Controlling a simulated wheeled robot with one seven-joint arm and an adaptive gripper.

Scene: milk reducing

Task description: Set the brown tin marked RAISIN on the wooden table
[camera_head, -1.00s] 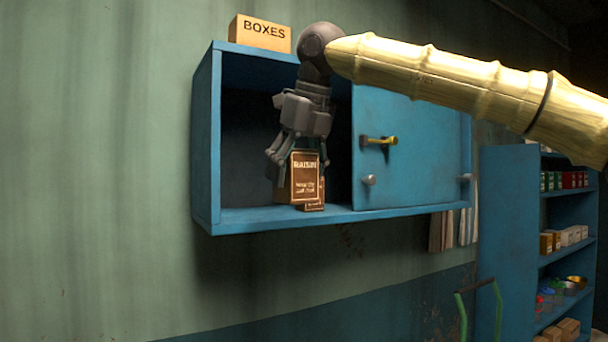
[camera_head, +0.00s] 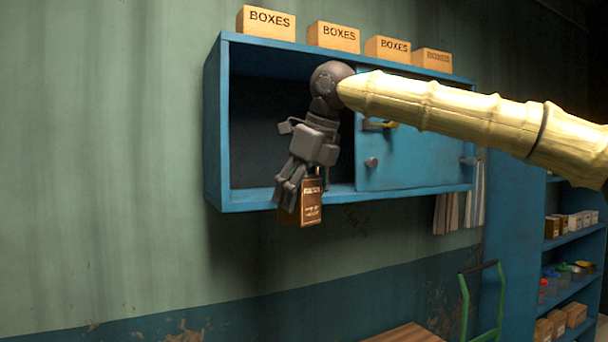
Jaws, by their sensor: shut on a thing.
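The brown tin (camera_head: 309,210) with pale lettering hangs upright or slightly tilted in my gripper (camera_head: 304,184). The lettering is too small to read surely in this view. My gripper is shut on the tin's upper part, with the fingers pointing down. The tin shows in front of the blue wall cabinet's lower edge, its bottom below that edge in the picture. A wooden surface (camera_head: 405,334), seemingly the table, shows only as a small piece at the bottom edge of the picture.
The blue wall cabinet (camera_head: 213,130) is open on its left side; its door or panel (camera_head: 415,165) covers the right. Several boxes marked BOXES (camera_head: 334,37) stand on top. A green-framed handle (camera_head: 465,300) and a stocked blue shelf (camera_head: 570,240) are at the right.

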